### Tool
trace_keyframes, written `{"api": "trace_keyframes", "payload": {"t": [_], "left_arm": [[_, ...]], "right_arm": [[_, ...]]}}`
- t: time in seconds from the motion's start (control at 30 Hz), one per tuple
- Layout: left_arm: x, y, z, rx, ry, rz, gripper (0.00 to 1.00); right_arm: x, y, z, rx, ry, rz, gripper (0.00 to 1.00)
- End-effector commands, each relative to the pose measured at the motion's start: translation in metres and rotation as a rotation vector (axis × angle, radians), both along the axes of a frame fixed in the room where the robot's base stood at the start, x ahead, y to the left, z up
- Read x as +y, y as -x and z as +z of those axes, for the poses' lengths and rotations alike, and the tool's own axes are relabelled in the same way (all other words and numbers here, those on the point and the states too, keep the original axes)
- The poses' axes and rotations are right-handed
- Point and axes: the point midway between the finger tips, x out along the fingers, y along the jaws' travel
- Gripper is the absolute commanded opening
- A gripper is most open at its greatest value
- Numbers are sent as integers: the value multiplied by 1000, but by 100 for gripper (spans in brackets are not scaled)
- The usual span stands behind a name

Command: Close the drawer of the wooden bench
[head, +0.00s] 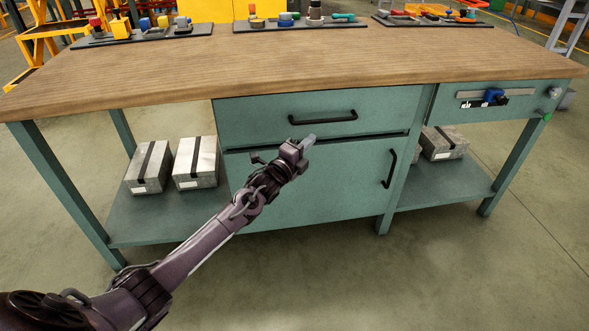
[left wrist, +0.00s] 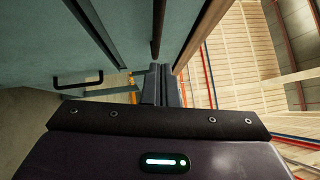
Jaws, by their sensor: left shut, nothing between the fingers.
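The wooden bench (head: 300,68) has a brown top and teal frame. Its teal drawer (head: 250,114), with a black bar handle (head: 323,118), is under the middle of the top. A dark gap shows under the drawer's right part, above the cupboard door (head: 335,180); I cannot tell how far the drawer stands out. My left gripper (head: 307,142) is shut and empty, in front of the drawer's lower edge, below the handle. In the left wrist view its fingers (left wrist: 161,85) point toward the teal front; contact is unclear. My right gripper is out of view.
The door's black handle (head: 389,168) stands out at the right. Grey boxes (head: 195,162) rest on the lower shelf (head: 150,220). Several small parts lie on dark trays (head: 300,24) along the bench's back. The floor in front is clear.

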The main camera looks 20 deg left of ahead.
Motion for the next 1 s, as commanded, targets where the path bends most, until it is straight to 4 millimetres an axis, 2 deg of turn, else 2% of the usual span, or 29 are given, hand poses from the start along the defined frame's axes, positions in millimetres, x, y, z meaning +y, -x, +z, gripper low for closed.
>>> {"api": "trace_keyframes", "payload": {"t": [0.4,0.53,0.77,0.87,0.97,1.0], "left_arm": [[13,66,-10,4,-1,-3,0],[16,79,-12,4,-1,-2,0],[16,85,-13,5,2,-3,0],[10,89,-24,54,44,4,0],[-7,105,-54,198,164,32,0],[-15,115,-71,283,236,55,0]], "right_arm": [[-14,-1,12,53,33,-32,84],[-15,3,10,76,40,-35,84],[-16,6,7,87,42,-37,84],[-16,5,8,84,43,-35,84],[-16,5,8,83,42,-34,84],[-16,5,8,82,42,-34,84]]}}
